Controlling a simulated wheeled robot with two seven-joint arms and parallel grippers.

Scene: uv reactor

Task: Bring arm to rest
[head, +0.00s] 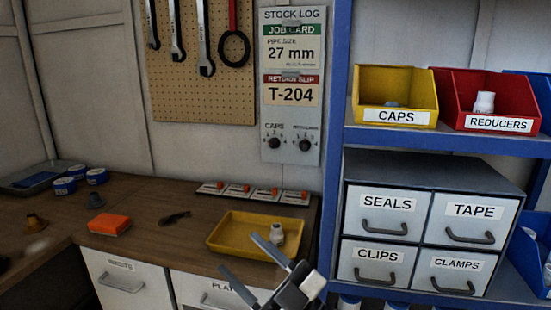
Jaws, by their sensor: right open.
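My right gripper (239,254) comes in at the bottom middle of the head view. Its two fingers are spread apart and nothing is between them. The fingertips overlap the front edge of a yellow tray (222,236) in the picture; I cannot tell how high above it they are. My left gripper is not in view.
The wooden worktop (150,205) holds an orange block (109,224) and blue rolls (65,186). A blue shelf rack (334,130) stands on the right with a yellow caps bin (396,117), a red reducers bin (497,123) and a drawer unit (428,221). A pegboard (200,100) hangs behind.

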